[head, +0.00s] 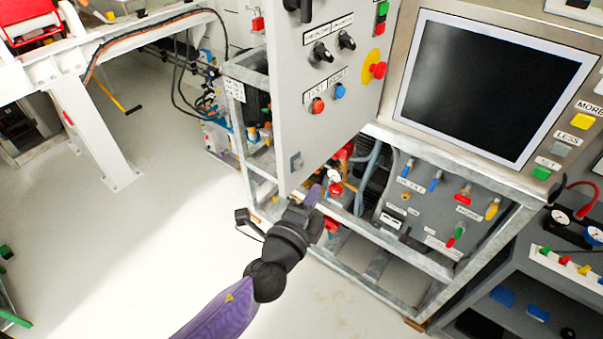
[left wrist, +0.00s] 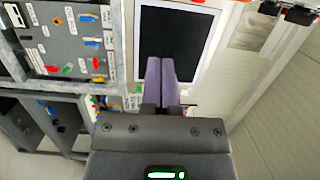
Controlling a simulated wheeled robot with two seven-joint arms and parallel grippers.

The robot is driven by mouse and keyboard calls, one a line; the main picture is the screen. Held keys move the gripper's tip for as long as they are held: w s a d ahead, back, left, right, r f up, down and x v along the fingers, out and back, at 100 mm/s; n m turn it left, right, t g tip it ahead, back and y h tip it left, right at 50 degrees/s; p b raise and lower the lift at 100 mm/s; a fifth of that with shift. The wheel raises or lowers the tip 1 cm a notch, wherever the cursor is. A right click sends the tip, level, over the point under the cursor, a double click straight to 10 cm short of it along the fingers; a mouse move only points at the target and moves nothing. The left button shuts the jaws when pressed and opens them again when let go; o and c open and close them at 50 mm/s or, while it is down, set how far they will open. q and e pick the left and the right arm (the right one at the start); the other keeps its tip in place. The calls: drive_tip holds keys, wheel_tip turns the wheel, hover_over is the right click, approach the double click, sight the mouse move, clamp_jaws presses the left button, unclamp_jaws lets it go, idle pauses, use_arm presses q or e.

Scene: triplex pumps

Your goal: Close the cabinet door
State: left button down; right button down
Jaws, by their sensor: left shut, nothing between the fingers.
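The cabinet door (head: 335,85) is a grey panel with black knobs, red and blue buttons and a yellow-backed red stop button. It stands swung open, and the frame's inside shows below and beside it. My left gripper (head: 314,195) is at the door's lower edge, near its bottom corner. I cannot tell whether it touches the door. In the left wrist view my left gripper's purple fingers (left wrist: 162,80) are together and empty, in front of the dark screen (left wrist: 167,42). My right gripper does not show.
The screen (head: 490,85) with coloured buttons is right of the door. Below it is a valve panel (head: 440,205) in a metal frame. A shelf unit with gauges (head: 560,270) stands at the right. A white bench (head: 90,130) is at the left; the floor (head: 170,220) between is clear.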

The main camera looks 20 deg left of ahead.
sight(300, 178)
use_arm(q)
drive_tip(key=w+a, duration=0.3)
drive_tip(key=w, duration=0.1)
drive_tip(key=shift+a, duration=0.25)
drive_tip(key=shift+s, duration=0.1)
